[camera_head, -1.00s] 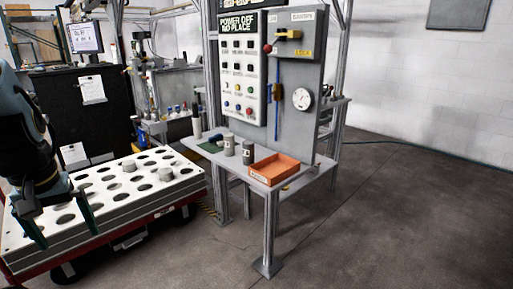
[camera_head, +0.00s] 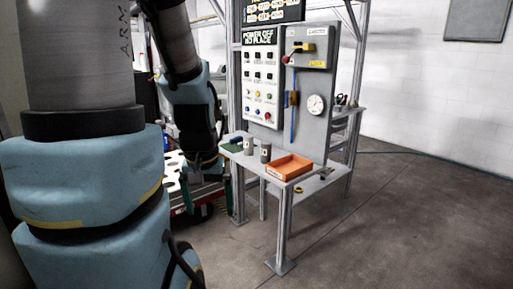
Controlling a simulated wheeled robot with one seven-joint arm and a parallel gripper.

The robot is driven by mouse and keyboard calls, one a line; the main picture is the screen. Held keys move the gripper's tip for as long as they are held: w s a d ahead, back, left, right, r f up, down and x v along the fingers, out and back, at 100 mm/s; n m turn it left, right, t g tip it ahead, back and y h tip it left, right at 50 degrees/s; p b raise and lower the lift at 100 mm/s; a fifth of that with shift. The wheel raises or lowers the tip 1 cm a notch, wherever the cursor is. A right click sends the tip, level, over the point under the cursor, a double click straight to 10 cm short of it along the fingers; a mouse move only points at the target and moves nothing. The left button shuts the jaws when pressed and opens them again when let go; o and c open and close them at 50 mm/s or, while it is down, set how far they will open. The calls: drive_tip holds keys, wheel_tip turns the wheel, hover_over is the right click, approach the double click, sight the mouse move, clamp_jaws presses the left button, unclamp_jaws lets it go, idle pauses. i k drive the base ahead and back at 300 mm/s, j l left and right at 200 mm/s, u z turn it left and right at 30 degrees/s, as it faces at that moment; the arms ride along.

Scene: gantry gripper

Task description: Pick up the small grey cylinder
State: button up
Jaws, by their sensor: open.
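Two small upright cylinders stand on the grey bench (camera_head: 309,182): a lighter grey cylinder (camera_head: 249,146) and a darker grey cylinder (camera_head: 265,153) just right of it. I cannot tell which one the task means. My gripper (camera_head: 204,180) points down to the left of the bench, near the white rack with round holes (camera_head: 173,162). It is open, and its fingers are small and partly lost against the rack. It is apart from both bench cylinders. My arm hides most of the rack and anything standing on it.
An orange tray (camera_head: 289,174) sits right of the cylinders at the bench's front edge. A dark item (camera_head: 236,141) lies near a green patch left of them. A panel of buttons (camera_head: 260,84) rises behind the bench. The floor to the right is clear.

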sight(265, 146)
drive_tip(key=j+z, duration=0.1)
drive_tip(key=z, duration=0.45)
drive_tip(key=i+j+z, duration=0.25)
drive_tip(key=j+z, duration=0.2)
drive_tip(key=j, duration=0.25)
drive_tip(key=i+j+z, duration=0.25)
drive_tip(key=j, duration=0.15)
drive_tip(key=i+j, duration=0.15)
drive_tip(key=j, duration=0.2)
drive_tip(key=i+j, duration=0.1)
drive_tip(key=j, duration=0.3)
drive_tip(key=i+j+z, duration=0.1)
drive_tip(key=j, duration=0.25)
drive_tip(key=i+j, duration=0.15)
drive_tip(key=j, duration=0.25)
drive_tip(key=i+j, duration=0.15)
drive_tip(key=j, duration=0.25)
drive_tip(key=i+j+z, duration=0.1)
drive_tip(key=j, duration=0.25)
drive_tip(key=i+j, duration=0.1)
drive_tip(key=j, duration=0.3)
